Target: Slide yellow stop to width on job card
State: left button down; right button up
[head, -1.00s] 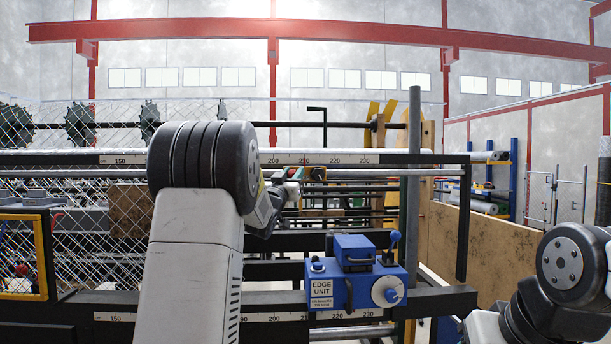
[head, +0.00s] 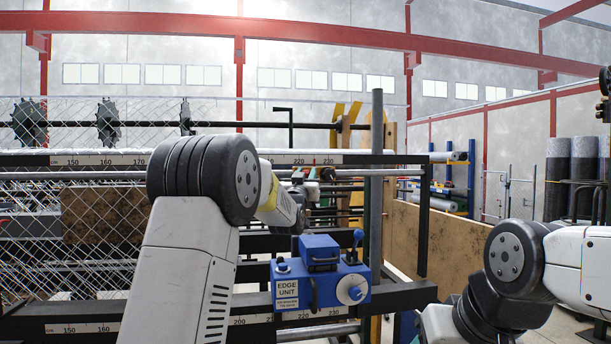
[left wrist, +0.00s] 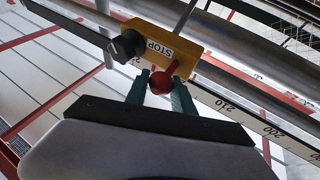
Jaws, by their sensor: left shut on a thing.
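The yellow stop (left wrist: 170,45), a block marked STOP, sits on the rail in the left wrist view, with a black knob (left wrist: 127,46) at its side and a red ball knob (left wrist: 162,82) toward me. My left gripper (left wrist: 161,90) is shut on the red knob, a green finger on each side. In the head view my left gripper (head: 312,186) is at the upper rail, near the 220 to 230 marks. The scale (left wrist: 235,110) shows 210 and 200 beside the stop; the mark at the stop is partly hidden. I see no readable job card. My right gripper is out of view.
A blue edge unit (head: 320,275) stands on the lower beam, just below my left forearm. A grey upright post (head: 376,150) stands right of the gripper. Chain-link mesh (head: 100,220) hangs at the left. A wooden panel (head: 450,245) is at the right.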

pick_arm(q)
jog(key=shift+w+d+f, duration=0.1)
jog(key=shift+d+f, duration=0.15)
jog(key=shift+f, duration=0.15)
jog(key=c, duration=1.1)
grip_release()
jog(key=shift+a+r, duration=0.15)
jog(key=shift+r, duration=0.05)
jog(key=v, duration=0.8)
jog(key=s+a+f+g, duration=0.1)
jog(key=s+f+g, duration=0.4)
jog(key=s, duration=0.8)
jog(key=s+a+f+g, duration=0.2)
jog(key=s+f+g, duration=0.3)
jog(key=s+f, duration=0.4)
jog(key=s+a+f+g, duration=0.2)
jog(key=s+f+g, duration=0.4)
jog(key=s, duration=1.3)
jog(key=shift+a+f+n, duration=0.1)
jog(key=shift+f+n, duration=0.2)
jog(key=shift+f, duration=0.6)
